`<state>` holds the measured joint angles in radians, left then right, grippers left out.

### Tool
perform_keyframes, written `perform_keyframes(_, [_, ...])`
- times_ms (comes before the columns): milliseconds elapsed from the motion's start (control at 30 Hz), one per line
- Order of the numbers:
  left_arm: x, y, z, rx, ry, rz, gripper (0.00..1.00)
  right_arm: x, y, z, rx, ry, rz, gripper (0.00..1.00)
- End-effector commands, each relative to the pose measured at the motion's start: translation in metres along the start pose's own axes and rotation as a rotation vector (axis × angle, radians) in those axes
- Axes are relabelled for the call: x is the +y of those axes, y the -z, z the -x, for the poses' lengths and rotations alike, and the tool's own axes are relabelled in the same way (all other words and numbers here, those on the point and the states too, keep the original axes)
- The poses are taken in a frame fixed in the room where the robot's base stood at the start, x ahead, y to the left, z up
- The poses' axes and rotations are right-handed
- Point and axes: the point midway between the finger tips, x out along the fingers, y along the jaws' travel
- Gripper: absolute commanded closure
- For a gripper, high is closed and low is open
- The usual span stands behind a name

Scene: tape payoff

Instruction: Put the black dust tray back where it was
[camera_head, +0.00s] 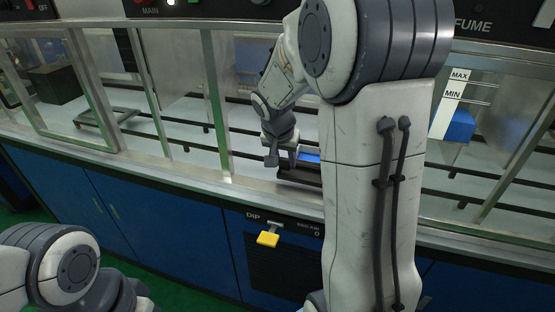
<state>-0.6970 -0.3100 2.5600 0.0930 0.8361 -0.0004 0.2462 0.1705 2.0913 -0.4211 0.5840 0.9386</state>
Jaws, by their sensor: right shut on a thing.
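My right arm reaches over the front sill into the machine. Its gripper (282,158) points down and is shut on the near edge of a black tray (300,177). The tray is at the sill, with its right part hidden behind my arm. A small blue patch (308,157) shows just above the tray; I cannot tell whether it lies in it. My left arm shows only at the bottom left corner, and its gripper is out of view.
Metal posts and clear panels frame the opening. Dark rails (245,156) run across the pale floor inside. A dark box (58,85) stands at the far left. A blue block (459,126) is at right below MAX and MIN marks. A yellow handle (268,239) sticks out under DIP.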

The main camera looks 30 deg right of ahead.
Motion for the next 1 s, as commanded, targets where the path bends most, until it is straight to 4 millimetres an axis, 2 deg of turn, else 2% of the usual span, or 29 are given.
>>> perform_keyframes(33, [0.000,0.000,0.003,0.000,0.000,0.000,0.50,0.001,0.007,-0.002,-0.001,-0.002,-0.002,1.00])
perform_keyframes(167, [0.000,0.000,0.004,0.000,0.000,0.000,0.50,0.001,0.013,-0.006,0.000,-0.001,0.000,1.00])
perform_keyframes(467, [0.000,0.000,0.000,0.000,0.000,0.000,0.50,0.001,-0.001,-0.038,-0.001,-0.001,0.002,1.00])
perform_keyframes(867, [0.000,0.000,-0.006,0.000,0.000,0.000,0.50,0.000,-0.003,-0.043,0.001,0.000,0.000,1.00])
perform_keyframes(900, [0.000,0.000,-0.004,0.000,0.000,0.000,0.50,0.000,-0.002,-0.041,0.001,0.000,0.000,0.48])
perform_keyframes(933, [0.000,0.000,-0.003,0.000,0.000,0.000,0.50,0.001,-0.002,-0.041,0.001,0.000,0.000,0.37])
perform_keyframes(1000, [0.000,0.000,-0.003,0.000,0.000,0.000,0.50,0.001,-0.002,-0.041,0.000,0.000,0.000,0.33])
